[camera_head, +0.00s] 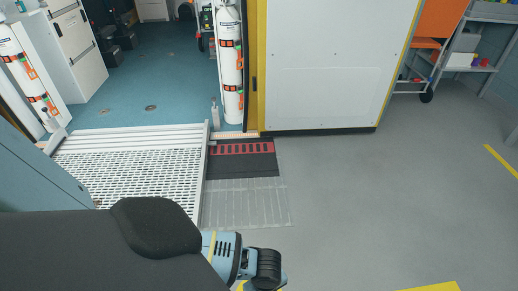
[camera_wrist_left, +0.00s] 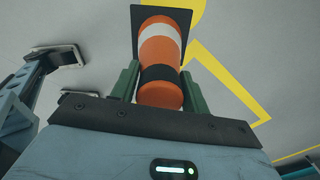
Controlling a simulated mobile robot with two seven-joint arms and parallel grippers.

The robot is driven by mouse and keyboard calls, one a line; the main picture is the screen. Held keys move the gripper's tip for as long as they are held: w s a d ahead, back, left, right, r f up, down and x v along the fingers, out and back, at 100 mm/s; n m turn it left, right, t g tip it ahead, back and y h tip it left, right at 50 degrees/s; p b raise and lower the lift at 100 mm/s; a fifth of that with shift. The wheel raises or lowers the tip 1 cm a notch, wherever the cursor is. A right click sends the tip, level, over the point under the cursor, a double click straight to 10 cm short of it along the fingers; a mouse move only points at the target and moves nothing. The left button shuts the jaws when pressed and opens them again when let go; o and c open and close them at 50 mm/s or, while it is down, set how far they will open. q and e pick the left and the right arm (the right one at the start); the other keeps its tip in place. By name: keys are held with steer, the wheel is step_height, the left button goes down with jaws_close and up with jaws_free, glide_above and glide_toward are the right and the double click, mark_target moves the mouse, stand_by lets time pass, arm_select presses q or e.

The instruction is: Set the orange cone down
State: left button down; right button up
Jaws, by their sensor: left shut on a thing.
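The orange cone (camera_wrist_left: 163,51) shows in the left wrist view, with a white band, a black band and a square black base (camera_wrist_left: 182,17). My left gripper (camera_wrist_left: 159,71) is shut on it, with one green finger on each side near its narrow end. The base points away from the gripper, towards the grey floor. I cannot tell whether the base touches the floor. In the head view my left arm crosses the lower left, and the cone and the left gripper's fingers are out of sight. My right gripper is not in view.
A perforated metal ramp (camera_head: 128,166) leads up to the open vehicle, with white-and-orange cylinders (camera_head: 230,65) at the doorway. A shelf trolley (camera_head: 431,50) stands at the back right. The grey floor (camera_head: 370,190) is clear, with yellow markings (camera_wrist_left: 222,78).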

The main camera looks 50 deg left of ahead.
arm_select(q)
steer(key=s+a+f+m, duration=0.2)
steer(key=s+f+m, duration=0.4)
steer(key=s+f, duration=0.3)
steer(key=shift+s+m, duration=0.4)
steer(key=shift+s, duration=0.85)
